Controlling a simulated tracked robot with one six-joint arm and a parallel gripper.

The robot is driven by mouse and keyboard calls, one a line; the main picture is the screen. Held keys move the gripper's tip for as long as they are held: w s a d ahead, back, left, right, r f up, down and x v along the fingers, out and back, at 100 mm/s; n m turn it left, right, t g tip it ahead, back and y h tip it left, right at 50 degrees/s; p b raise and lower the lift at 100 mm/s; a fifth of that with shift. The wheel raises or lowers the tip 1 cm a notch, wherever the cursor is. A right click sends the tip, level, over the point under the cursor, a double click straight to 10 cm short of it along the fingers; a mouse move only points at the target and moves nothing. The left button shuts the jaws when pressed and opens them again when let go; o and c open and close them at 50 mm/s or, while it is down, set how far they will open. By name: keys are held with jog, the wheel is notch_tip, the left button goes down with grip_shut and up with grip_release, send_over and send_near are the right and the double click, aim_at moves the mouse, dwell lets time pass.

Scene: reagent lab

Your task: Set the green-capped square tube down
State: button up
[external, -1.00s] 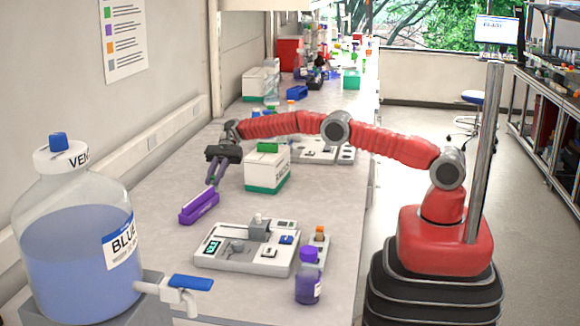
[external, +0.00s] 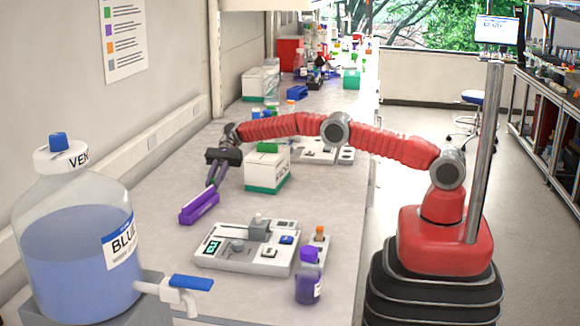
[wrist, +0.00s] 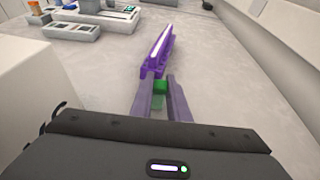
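The green-capped square tube (wrist: 160,86) shows in the wrist view between the two fingertips of my gripper (wrist: 161,92). Its green cap fills the gap and the fingers appear to touch it on both sides. Its lower part is mostly hidden. A long purple rack (wrist: 157,52) lies just past the fingertips. In the external view my gripper (external: 212,184) points down right behind the purple rack (external: 199,208) on the bench. The tube cannot be made out there, and I cannot tell whether it touches the rack or bench.
A white box with a green base (external: 266,170) stands right of my gripper. A grey instrument (external: 245,248) and a purple-capped bottle (external: 309,278) stand nearer the camera. A large blue-liquid bottle (external: 75,275) is at left. Bench left of the instrument is clear.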

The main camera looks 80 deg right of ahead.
jog(key=o, duration=0.5)
jog(key=shift+o, duration=0.2)
jog(key=shift+v, duration=3.6)
jog(key=shift+d, duration=0.1)
jog(key=shift+r, duration=0.1)
